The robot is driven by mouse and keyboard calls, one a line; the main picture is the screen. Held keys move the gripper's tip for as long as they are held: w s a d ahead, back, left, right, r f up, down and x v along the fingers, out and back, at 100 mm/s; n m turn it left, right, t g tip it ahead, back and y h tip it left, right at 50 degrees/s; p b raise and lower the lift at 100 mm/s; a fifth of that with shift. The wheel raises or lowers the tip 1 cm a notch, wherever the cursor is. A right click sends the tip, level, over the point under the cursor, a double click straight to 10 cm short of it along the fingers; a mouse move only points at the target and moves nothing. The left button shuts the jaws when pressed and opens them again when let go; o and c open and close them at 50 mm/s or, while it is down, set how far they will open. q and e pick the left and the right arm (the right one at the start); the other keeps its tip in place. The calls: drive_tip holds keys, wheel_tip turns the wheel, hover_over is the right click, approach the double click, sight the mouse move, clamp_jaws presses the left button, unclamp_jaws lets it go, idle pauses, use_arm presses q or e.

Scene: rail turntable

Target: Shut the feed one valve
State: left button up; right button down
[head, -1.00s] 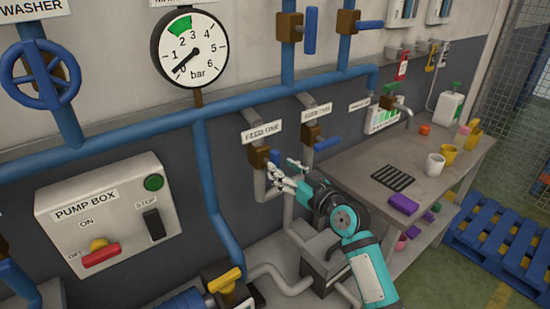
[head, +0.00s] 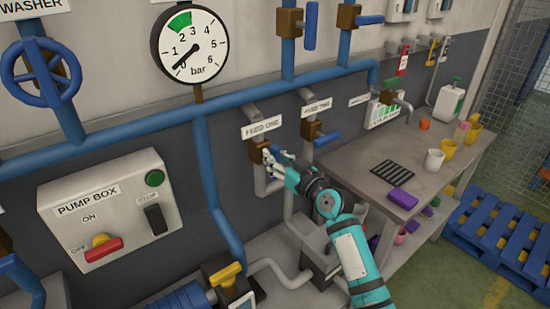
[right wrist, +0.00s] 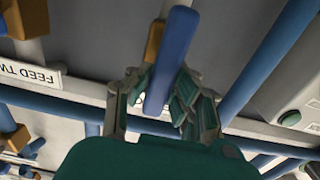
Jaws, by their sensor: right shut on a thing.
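The feed one valve has a brown body (head: 259,151) on a grey pipe, under the FEED ONE label (head: 261,128) in the head view. My right gripper (head: 270,158) is at this valve and hides its handle there. In the right wrist view, the blue handle (right wrist: 172,55) lies between the two fingers of my right gripper (right wrist: 160,100), which is shut on it. The brown valve body (right wrist: 153,42) shows behind the handle. My left gripper is not in view.
The feed two valve (head: 311,131), with a blue handle (head: 327,138), is close on the right. The pump box (head: 109,207) is on the wall at left. A workbench (head: 352,168) with cups stands at right. A pressure gauge (head: 189,46) hangs above.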

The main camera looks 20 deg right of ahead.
drive_tip(key=shift+m, duration=0.3)
drive_tip(key=m, duration=0.2)
drive_tip(key=m+p, duration=0.1)
drive_tip(key=m, duration=0.1)
drive_tip(key=shift+w+d+f, duration=0.1)
drive_tip(key=shift+d, duration=0.25)
drive_tip(key=m, duration=0.5)
drive_tip(key=shift+w+d+f+p, duration=0.1)
drive_tip(key=shift+d+f+p, duration=0.1)
drive_tip(key=shift+p, duration=0.2)
drive_tip(key=m, duration=0.3)
drive_tip(key=m+p, duration=0.1)
drive_tip(key=shift+d+f+m, duration=0.15)
drive_tip(key=shift+f+m, duration=0.15)
drive_tip(key=shift+f+m+p, duration=0.15)
drive_tip(key=shift+m+p, duration=0.1)
drive_tip(key=shift+m, duration=0.7)
drive_tip(key=shift+f+m+p, duration=0.15)
drive_tip(key=shift+m+p, duration=0.05)
drive_tip(key=shift+m, duration=0.75)
drive_tip(key=c, duration=1.2)
unclamp_jaws()
drive_tip(key=shift+o, duration=0.2)
